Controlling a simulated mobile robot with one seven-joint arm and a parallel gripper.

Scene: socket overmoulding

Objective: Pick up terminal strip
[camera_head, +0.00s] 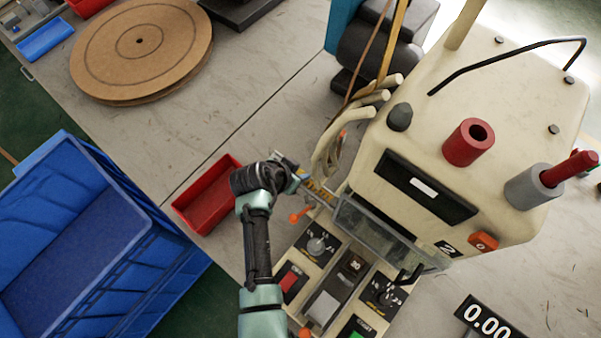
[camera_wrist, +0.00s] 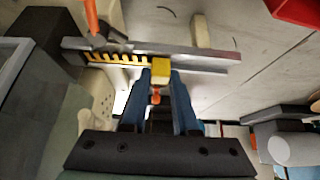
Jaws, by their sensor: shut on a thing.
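The terminal strip is a yellow toothed piece (camera_wrist: 118,58) lying along a grey metal rail in the wrist view. A yellow block (camera_wrist: 160,71) at its right end sits between the fingertips. My gripper (camera_wrist: 160,82) is shut on this yellow end, with one blue finger on each side. In the head view, my gripper (camera_head: 297,174) is at the left side of the beige machine, and the yellow strip (camera_head: 319,189) shows just beyond it. Whether the strip is clear of the rail cannot be told.
The beige machine (camera_head: 480,100) with its clear guard (camera_head: 375,232) and control panel stands close to my gripper. A red tray (camera_head: 180,211) lies left of it on the table. A blue crate (camera_head: 140,215) stands lower left.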

